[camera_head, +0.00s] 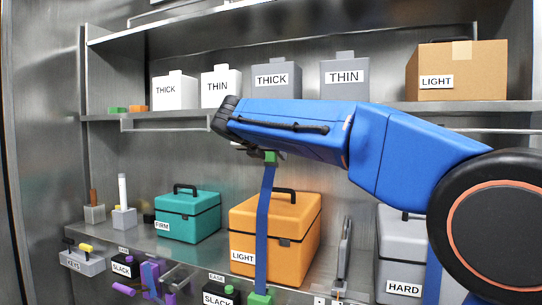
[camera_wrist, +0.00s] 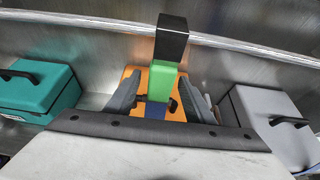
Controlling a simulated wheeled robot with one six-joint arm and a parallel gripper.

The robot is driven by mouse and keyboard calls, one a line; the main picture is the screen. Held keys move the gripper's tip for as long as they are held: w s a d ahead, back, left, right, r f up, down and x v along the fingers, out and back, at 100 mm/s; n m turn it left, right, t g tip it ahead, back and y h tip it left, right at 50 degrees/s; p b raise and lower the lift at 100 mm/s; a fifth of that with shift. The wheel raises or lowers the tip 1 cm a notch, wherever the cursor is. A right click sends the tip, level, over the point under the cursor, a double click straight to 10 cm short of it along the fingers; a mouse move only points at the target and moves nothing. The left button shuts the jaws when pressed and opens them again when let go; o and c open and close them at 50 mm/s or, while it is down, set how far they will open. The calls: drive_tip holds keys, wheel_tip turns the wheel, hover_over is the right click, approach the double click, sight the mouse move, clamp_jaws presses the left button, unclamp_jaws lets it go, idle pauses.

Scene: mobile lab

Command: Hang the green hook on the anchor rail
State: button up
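The green hook (camera_head: 271,157) is at my gripper (camera_head: 262,151), at the top end of a blue strap (camera_head: 263,220). The strap hangs down to a green block (camera_head: 260,299) at the lower shelf's front. In the wrist view, the green hook (camera_wrist: 163,78) has a black upper part (camera_wrist: 172,38) and sits between the two grey fingers of my gripper (camera_wrist: 160,90), which appear closed on it. A pale rail (camera_head: 165,123), apparently the anchor rail, runs under the upper shelf. My arm hides its middle, and the hook is below it, apart from it.
The upper shelf (camera_head: 400,107) holds white and grey boxes and a cardboard box (camera_head: 456,70). Below stand a teal case (camera_head: 187,216), an orange case (camera_head: 290,215) behind the strap, and a grey case (camera_head: 400,255). Small items crowd the lower front edge.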

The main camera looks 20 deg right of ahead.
drive_tip(key=v, duration=1.7)
drive_tip(key=s+d+f+m+g+y, duration=0.2)
drive_tip(key=s+d+f+m, duration=0.45)
drive_tip(key=f, duration=0.45)
drive_tip(key=s+d+f+m+g+y, duration=0.1)
drive_tip(key=s+d+f+m+g, duration=0.1)
drive_tip(key=s+d+f+m, duration=0.6)
drive_tip(key=s+f+m+y, duration=0.1)
drive_tip(key=s+f+m, duration=0.3)
drive_tip(key=f, duration=0.5)
drive_tip(key=s+d+f+m+g+y, duration=0.1)
drive_tip(key=s+f+m, duration=0.4)
drive_tip(key=f, duration=0.5)
drive_tip(key=s+f+m+g+y, duration=0.1)
drive_tip(key=s+f+m, duration=0.4)
drive_tip(key=f, duration=0.5)
drive_tip(key=shift+s+d+y, duration=0.3)
drive_tip(key=shift+s+y, duration=0.6)
drive_tip(key=shift+s, duration=0.25)
